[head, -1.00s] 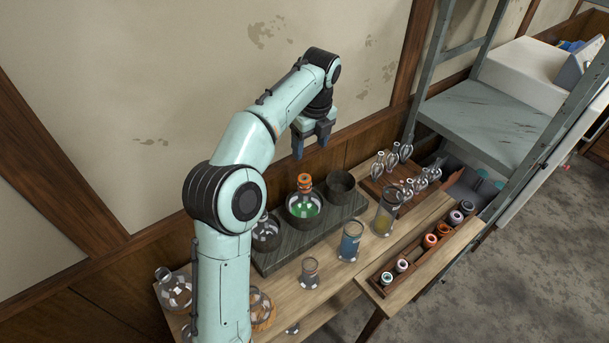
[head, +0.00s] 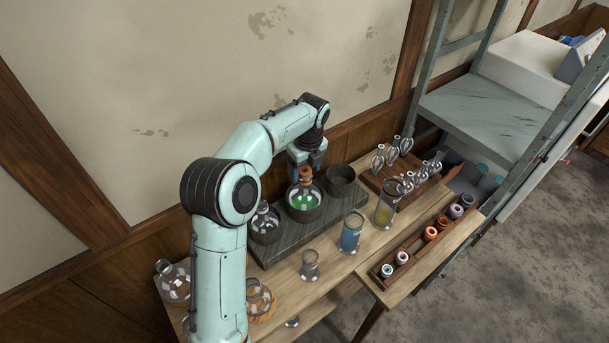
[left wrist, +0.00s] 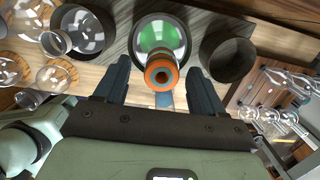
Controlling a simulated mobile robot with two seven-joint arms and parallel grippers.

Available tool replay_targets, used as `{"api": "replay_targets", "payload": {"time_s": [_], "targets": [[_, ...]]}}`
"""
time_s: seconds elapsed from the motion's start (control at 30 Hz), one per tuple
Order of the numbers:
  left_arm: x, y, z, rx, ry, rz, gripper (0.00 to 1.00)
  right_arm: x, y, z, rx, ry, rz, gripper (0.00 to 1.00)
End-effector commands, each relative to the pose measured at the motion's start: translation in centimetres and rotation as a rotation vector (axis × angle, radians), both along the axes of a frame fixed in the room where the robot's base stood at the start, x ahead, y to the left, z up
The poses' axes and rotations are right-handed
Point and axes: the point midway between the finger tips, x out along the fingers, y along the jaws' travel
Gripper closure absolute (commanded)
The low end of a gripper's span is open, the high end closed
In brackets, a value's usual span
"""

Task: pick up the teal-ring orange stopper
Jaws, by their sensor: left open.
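The orange stopper with a teal ring (head: 306,176) stands in the neck of a round flask of green liquid (head: 305,201). The flask sits in a holder on the dark rack. In the left wrist view the stopper (left wrist: 162,72) shows from above, with a teal ring around its dark centre. My left gripper (head: 306,165) is open just above the stopper in the head view. In the left wrist view its two fingers (left wrist: 162,85) lie on either side of the stopper, with gaps to both. My right gripper is not in view.
An empty dark cup holder (head: 341,181) stands right of the flask, and a clear flask (head: 265,224) left of it. A beaker of blue liquid (head: 351,236) is in front. A wooden tray (head: 408,259) holds several stoppers. The wall is close behind.

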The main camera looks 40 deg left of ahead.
Motion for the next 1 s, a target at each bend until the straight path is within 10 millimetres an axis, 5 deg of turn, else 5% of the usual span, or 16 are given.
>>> {"api": "replay_targets", "payload": {"time_s": [0.17, 0.3, 0.33, 0.77, 1.0], "targets": [[0.1, 0.0, 0.1, 0.000, -0.001, 0.000, 0.34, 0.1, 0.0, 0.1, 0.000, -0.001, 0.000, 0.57], [0.1, 0.0, 0.1, 0.000, -0.001, 0.000, 0.79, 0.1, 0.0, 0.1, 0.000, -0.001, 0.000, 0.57], [0.1, 0.0, 0.1, 0.000, -0.001, 0.000, 0.83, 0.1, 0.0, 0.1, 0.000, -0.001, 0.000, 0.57], [0.1, 0.0, 0.8, 0.000, -0.002, 0.000, 0.83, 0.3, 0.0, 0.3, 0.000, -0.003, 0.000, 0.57], [0.2, 0.0, 4.1, 0.000, -0.006, -0.001, 0.83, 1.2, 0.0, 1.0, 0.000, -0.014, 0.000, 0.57]]}}
